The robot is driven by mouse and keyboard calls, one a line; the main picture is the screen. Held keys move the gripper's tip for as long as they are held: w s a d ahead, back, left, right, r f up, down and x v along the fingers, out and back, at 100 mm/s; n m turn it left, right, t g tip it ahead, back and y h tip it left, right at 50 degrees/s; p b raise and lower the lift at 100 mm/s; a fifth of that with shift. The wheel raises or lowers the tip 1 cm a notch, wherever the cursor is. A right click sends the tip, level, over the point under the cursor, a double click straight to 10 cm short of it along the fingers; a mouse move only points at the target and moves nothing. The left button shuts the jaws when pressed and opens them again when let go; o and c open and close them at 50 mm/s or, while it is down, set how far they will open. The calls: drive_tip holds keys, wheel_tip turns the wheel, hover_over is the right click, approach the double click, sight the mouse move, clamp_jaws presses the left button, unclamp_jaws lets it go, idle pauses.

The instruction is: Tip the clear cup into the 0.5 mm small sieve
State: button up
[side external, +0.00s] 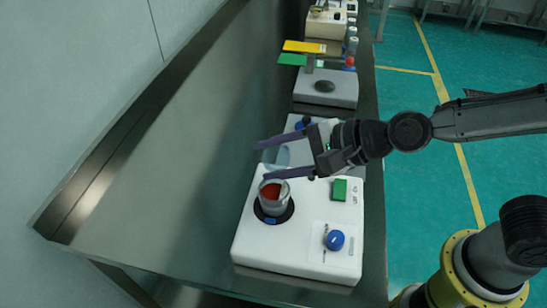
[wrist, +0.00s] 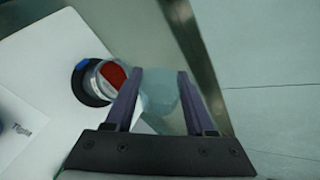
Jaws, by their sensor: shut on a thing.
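The clear cup (side external: 277,156) is between the two purple fingers of my gripper (side external: 262,160), which is shut on it. In the wrist view the cup (wrist: 160,98) is a pale, see-through shape between the fingers (wrist: 160,72); its contents and exact tilt are hard to tell. The small sieve (side external: 273,206) is a clear-grey cylinder with red inside, standing on the black round seat of the white shaker (side external: 300,238). The cup is held above and just behind the sieve in the side view. In the wrist view the sieve (wrist: 103,80) is left of the fingers. No size label is readable.
The shaker has a blue knob (side external: 334,240) and a green switch (side external: 339,190). Another white device with a blue knob stands behind it. Farther back are a scale (side external: 326,88) and green and yellow plates (side external: 304,47). The metal bench (side external: 170,180) is clear at left.

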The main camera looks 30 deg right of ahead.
drive_tip(key=shift+w+d+r+m+g+y, duration=0.1)
drive_tip(key=shift+m+g+y, duration=0.3)
drive_tip(key=shift+m+g, duration=0.15)
drive_tip(key=shift+w+r+m+g+y, duration=0.1)
drive_tip(key=shift+r+m+g+y, duration=0.45)
drive_tip(key=shift+r+m+y, duration=0.25)
wheel_tip(320, 180, up, 2)
drive_tip(key=m+g+y, duration=0.1)
drive_tip(key=m+y, duration=0.1)
drive_tip(key=m, duration=0.1)
drive_tip(key=shift+g, duration=0.3)
drive_tip(key=shift+r+y, duration=0.15)
drive_tip(key=shift+y, duration=0.15)
drive_tip(key=shift+s, duration=0.2)
